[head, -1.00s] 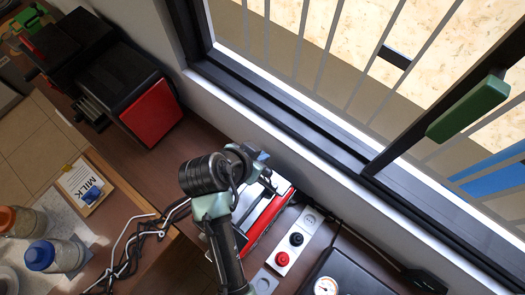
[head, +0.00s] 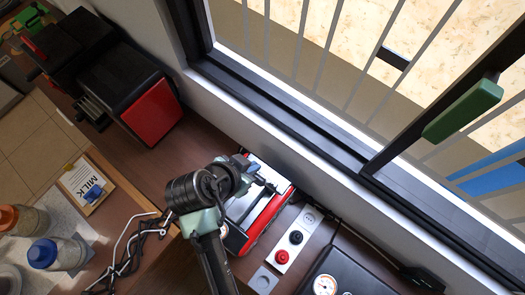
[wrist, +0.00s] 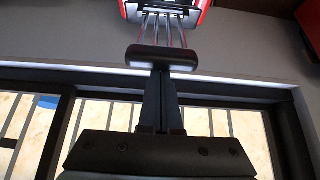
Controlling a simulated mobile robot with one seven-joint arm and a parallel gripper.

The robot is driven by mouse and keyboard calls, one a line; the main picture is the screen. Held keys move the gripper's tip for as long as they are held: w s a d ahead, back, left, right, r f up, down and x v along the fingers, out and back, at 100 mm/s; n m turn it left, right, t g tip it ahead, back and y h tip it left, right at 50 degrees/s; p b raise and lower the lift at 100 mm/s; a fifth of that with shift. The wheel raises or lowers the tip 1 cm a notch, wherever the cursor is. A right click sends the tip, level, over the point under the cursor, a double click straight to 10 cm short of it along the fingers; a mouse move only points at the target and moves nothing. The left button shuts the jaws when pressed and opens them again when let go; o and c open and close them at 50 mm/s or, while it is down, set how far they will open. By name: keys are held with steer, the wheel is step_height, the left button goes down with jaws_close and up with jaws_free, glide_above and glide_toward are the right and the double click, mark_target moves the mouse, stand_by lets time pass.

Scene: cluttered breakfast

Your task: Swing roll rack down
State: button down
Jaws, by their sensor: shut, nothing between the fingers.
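The toaster (head: 265,224), white with red long sides, stands by the window sill and is partly hidden by my arm in the head view. Its end also shows at the top of the wrist view (wrist: 190,14). The roll rack shows in the wrist view as thin metal rods running from the toaster to a dark rounded bar (wrist: 160,58). My gripper (wrist: 158,80) is shut and empty, its fingers together and pointing at this bar. The bar overlaps the fingertips there, and I cannot tell whether they touch. In the head view my wrist hides the fingertips.
The window frame (head: 300,125) and sill run close behind the toaster. A panel with a red and a black knob (head: 288,248) and a dark appliance with a gauge (head: 340,270) stand to the right. A black and red machine (head: 150,110) stands left, with bare counter between.

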steer(key=shift+s+a+f, duration=0.15)
steer(key=shift+s+a, duration=0.4)
steer(key=shift+s, duration=0.2)
steer(key=shift+s+f, duration=0.1)
steer(key=shift+s+a+f, duration=0.3)
steer(key=shift+s+a, duration=0.15)
steer(key=shift+s, duration=0.15)
steer(key=shift+s+a+f, duration=0.25)
steer(key=shift+s+a, duration=0.2)
steer(key=shift+s, duration=0.1)
steer(key=shift+s+a+f+b, duration=0.25)
steer(key=shift+s+a+f, duration=0.15)
steer(key=shift+s+f, duration=0.15)
steer(key=shift+s+a+f+b, duration=0.2)
steer(key=shift+s+a+f, duration=0.2)
steer(key=shift+s, duration=0.2)
